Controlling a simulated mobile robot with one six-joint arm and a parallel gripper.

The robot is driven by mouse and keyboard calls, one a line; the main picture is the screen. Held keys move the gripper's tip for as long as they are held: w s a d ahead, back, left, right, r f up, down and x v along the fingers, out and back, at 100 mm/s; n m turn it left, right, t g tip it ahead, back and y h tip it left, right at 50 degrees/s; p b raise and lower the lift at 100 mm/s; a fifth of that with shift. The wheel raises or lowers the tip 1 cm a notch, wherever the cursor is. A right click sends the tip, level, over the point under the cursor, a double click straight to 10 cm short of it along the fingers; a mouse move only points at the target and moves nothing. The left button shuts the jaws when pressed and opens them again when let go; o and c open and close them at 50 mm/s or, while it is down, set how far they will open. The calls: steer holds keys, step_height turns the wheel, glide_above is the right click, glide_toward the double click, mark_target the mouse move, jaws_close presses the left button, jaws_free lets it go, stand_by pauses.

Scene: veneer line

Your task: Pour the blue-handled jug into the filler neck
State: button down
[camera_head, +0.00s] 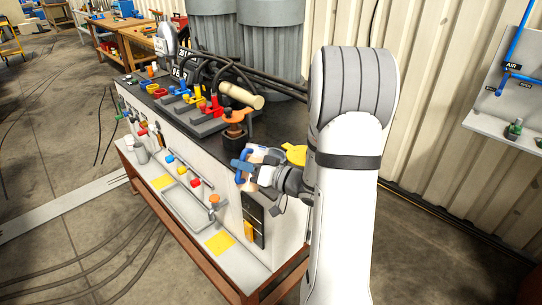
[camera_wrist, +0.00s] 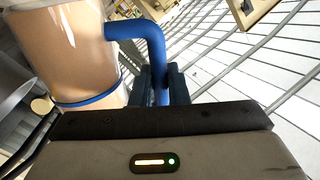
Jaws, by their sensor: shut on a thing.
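The jug (camera_wrist: 75,50) has a tan body with a blue band and a blue handle (camera_wrist: 152,45). It fills the left of the wrist view. My gripper (camera_wrist: 162,88) is shut on the blue handle. In the head view, the jug (camera_head: 258,153) is small and partly hidden by my gripper (camera_head: 250,171), close to the near right end of the bench. I cannot tell its exact tilt. No pouring stream is clear.
The dark bench top (camera_head: 275,128) carries an orange-topped fitting (camera_head: 237,116), a pale roller (camera_head: 241,95), coloured valves (camera_head: 197,104) and black hoses. A lower shelf (camera_head: 235,262) runs along the front. Grey drums (camera_head: 270,45) stand behind. Open floor lies left.

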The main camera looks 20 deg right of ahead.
mark_target(253, 149)
steer(key=shift+w+d+r+m+p, duration=0.35)
steer(key=shift+m+p, duration=0.2)
steer(key=shift+p, duration=0.25)
steer(key=shift+w+d+r+m+p, duration=0.2)
steer(key=shift+d+m+p, duration=0.3)
steer(key=shift+p, duration=0.3)
steer(key=shift+w+d+m+p, duration=0.3)
steer(key=shift+m+p, duration=0.65)
stand_by(0.6)
steer(key=shift+w+d+r+m+p, duration=0.45)
steer(key=shift+r+m+p, duration=0.3)
steer(key=shift+p, duration=0.7)
steer(key=shift+w+d+r+m+p, duration=0.4)
steer(key=shift+m+p, duration=0.45)
steer(key=shift+p, duration=0.6)
stand_by(1.9)
